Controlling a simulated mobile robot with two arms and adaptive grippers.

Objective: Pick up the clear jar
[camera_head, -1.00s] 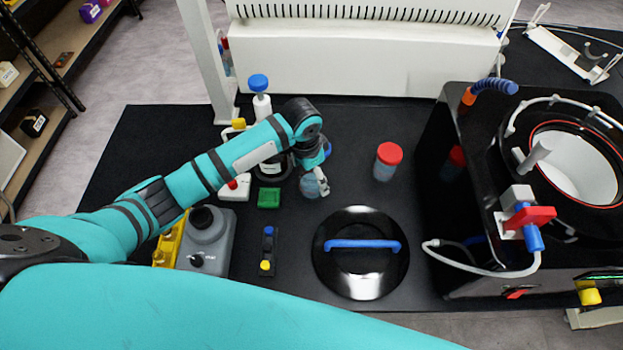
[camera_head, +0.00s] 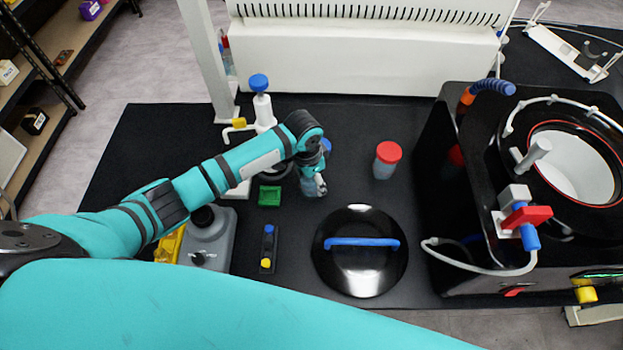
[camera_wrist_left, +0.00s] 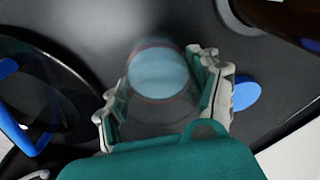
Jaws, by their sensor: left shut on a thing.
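The clear jar (camera_wrist_left: 158,70) has pale blue contents and stands between the two fingers of my left gripper (camera_wrist_left: 162,98) in the left wrist view. The fingers are shut on its sides. In the head view my left gripper (camera_head: 318,186) reaches down over the jar (camera_head: 309,188), which is mostly hidden behind it. The jar is low, near the black tabletop; whether it touches the table cannot be told. My right gripper is not in view.
A red-capped jar (camera_head: 386,162) stands to the right. A round black lid with a blue handle (camera_head: 362,243) lies in front. A green block (camera_head: 269,196) is to the left. The black freeze dryer (camera_head: 455,215) fills the right side. The table between the red-capped jar and my gripper is clear.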

